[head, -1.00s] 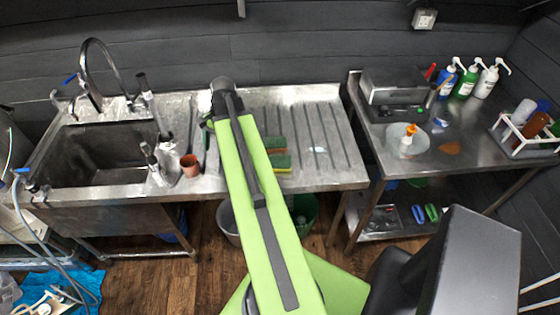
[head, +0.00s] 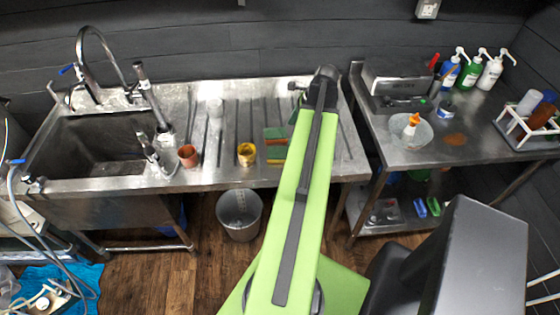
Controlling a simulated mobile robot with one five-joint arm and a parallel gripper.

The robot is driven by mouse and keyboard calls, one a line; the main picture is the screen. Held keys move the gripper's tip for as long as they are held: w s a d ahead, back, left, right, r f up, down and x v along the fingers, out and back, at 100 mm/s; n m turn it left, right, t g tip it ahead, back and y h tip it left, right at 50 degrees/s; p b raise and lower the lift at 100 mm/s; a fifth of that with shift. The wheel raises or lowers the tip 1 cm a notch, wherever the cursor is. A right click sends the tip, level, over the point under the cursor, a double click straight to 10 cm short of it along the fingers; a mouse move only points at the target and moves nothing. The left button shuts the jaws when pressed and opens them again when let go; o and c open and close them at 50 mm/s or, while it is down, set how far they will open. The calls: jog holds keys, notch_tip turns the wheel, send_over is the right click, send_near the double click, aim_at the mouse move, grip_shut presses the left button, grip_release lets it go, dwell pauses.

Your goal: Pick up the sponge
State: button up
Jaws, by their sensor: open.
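Sponge-like blocks lie on the ridged steel drainboard (head: 225,170), left of my green arm. I cannot tell whether these are one sponge or two. My arm reaches over the drainboard to their right, its dark end joint at the back edge. My gripper's jaws do not show; they are hidden behind or below the arm. Nothing is seen touching the blocks.
A yellow cup (head: 246,154) stands left of the blocks, and a terracotta cup (head: 188,156) stands by the sink (head: 100,185). A grey bucket (head: 240,213) is below. A side table (head: 400,160) at right holds pump bottles, a glass bowl (head: 421,133) and a white rack (head: 525,139).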

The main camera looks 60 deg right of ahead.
jog(key=b, duration=0.5)
send_over(280, 152)
jog(key=s+d, duration=0.2)
jog(key=f, duration=0.6)
jog(key=shift+a+f, duration=0.15)
jog(key=shift+a, duration=0.1)
jog(key=shift+w+a+f, duration=0.1)
jog(key=shift+f, duration=0.05)
jog(key=b+x, duration=0.4)
jog(key=x, duration=0.1)
jog(key=shift+a+f+b, duration=0.1)
jog(key=shift+b, duration=0.25)
jog(key=shift+f, duration=0.1)
jog(key=shift+c, duration=0.4)
